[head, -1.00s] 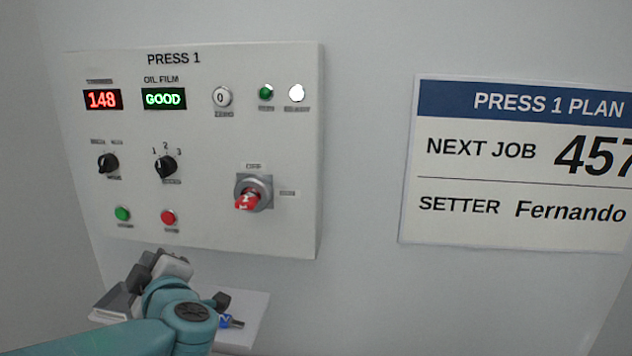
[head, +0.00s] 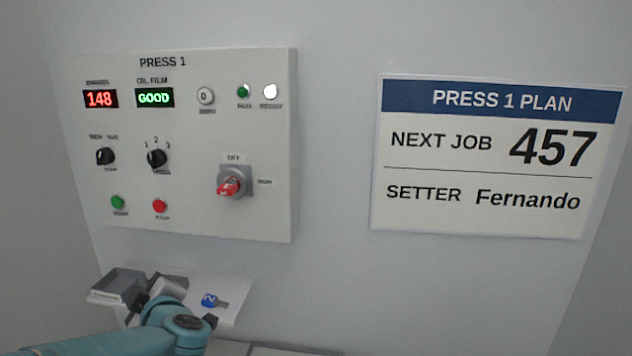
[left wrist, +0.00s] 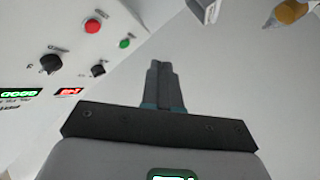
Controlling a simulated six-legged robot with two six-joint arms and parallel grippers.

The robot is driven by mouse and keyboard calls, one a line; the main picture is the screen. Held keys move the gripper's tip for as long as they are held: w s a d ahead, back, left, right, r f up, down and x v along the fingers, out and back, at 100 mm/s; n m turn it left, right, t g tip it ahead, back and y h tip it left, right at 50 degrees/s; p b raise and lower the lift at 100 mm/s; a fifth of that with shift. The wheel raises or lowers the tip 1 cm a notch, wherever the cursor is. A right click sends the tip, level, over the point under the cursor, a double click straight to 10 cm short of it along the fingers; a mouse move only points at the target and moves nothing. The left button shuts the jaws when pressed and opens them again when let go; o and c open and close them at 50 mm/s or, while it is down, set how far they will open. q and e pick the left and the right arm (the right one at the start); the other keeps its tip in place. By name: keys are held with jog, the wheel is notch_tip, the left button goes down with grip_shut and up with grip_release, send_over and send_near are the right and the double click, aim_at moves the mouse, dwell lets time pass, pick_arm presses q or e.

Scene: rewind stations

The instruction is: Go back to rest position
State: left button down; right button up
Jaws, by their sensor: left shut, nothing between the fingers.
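My left gripper (head: 138,302) is low in the head view, at the shelf below the press panel, with its teal arm coming in from the bottom left. It is partly hidden by its own wrist. In the left wrist view its two fingers (left wrist: 164,70) are together, with nothing between them. The white PRESS 1 panel (head: 200,125) is above it and apart from it. My right gripper is not in view.
A small shelf (head: 235,285) juts out below the panel. It bears a grey open tray (head: 112,286) and a blue tag (head: 209,300) marked 2, with a key. A PRESS 1 PLAN sign (head: 480,215) hangs at right. The wall between is bare.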

pick_arm(q)
jog(key=s+d+f+m+g+h, duration=0.1)
jog(key=s+d+f+m+h, duration=0.1)
jog(key=f, duration=0.9)
jog(key=s+d+f+m+g+h, duration=0.1)
jog(key=f+m, duration=0.3)
jog(key=f, duration=0.7)
jog(key=s+d+f+m+g+h, duration=0.1)
jog(key=s+d+f+m+h, duration=0.1)
jog(key=f, duration=1)
jog(key=shift+s+d+m+h, duration=0.2)
jog(key=shift+s+m+h, duration=0.05)
jog(key=shift+s+h, duration=0.25)
jog(key=shift+s+d+m+h, duration=0.25)
jog(key=shift+s+h, duration=0.15)
jog(key=shift+h, duration=0.2)
jog(key=s+d+f+m+g+h, duration=0.3)
jog(key=s+d, duration=0.4)
jog(key=s, duration=0.4)
jog(key=s+d+f+m+g+h, duration=0.2)
jog(key=s+d+f+g+h, duration=0.2)
jog(key=s+d+f, duration=0.3)
jog(key=s+g, duration=0.1)
jog(key=s, duration=0.4)
jog(key=shift+s+m+h, duration=0.3)
jog(key=shift+m, duration=0.1)
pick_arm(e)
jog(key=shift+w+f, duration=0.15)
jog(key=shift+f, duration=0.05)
